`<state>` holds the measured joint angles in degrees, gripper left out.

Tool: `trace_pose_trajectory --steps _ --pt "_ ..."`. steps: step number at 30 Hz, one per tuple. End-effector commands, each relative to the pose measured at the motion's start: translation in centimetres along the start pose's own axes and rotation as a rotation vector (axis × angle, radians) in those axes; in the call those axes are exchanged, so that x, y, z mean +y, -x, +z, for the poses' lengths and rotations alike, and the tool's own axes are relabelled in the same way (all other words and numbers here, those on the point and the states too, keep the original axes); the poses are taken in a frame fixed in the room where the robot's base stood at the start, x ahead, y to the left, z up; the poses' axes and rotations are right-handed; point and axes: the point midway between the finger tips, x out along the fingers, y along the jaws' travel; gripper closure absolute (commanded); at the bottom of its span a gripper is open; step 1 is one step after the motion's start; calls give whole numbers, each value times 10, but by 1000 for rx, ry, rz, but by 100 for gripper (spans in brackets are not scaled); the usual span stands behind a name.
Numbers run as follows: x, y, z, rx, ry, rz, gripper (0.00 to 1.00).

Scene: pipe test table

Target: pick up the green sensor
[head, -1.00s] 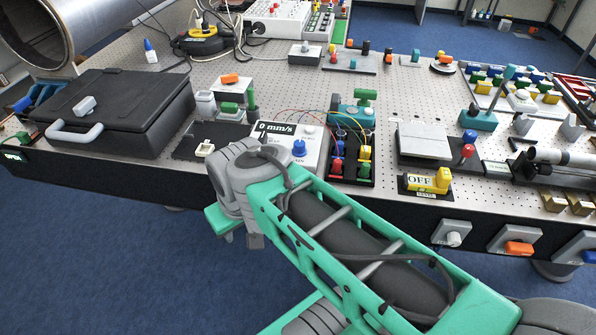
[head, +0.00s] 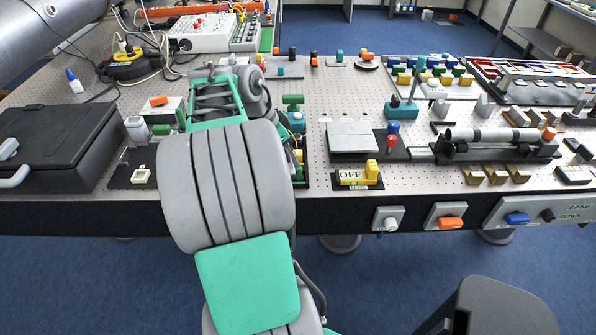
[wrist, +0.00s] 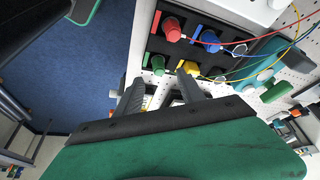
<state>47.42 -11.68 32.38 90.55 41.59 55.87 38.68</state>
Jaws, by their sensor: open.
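Several green parts are in view, and I cannot tell for sure which is the green sensor. A green cylinder on a teal mount (head: 292,101) stands just right of my arm in the head view; the teal mount (wrist: 268,68) shows at the right of the wrist view. Another green piece (head: 161,129) stands left of my arm. My gripper (wrist: 160,92) is open and empty in the wrist view, its dark fingers near a black block (wrist: 196,42) with red, green, blue and yellow plugs. In the head view my arm hides the gripper's fingers.
A black case (head: 60,135) lies at the left. Thin coloured wires (wrist: 240,42) run from the plugs near my gripper. Blue floor is open before the table.

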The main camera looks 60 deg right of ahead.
Motion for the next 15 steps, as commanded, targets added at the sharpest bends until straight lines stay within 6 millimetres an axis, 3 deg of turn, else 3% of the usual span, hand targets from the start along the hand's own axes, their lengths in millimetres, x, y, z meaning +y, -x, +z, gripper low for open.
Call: trace_pose_trajectory --steps 12,15 --pt "4 -65 -2 -2 5 0 54" --pt "3 -70 -2 0 5 -4 54"
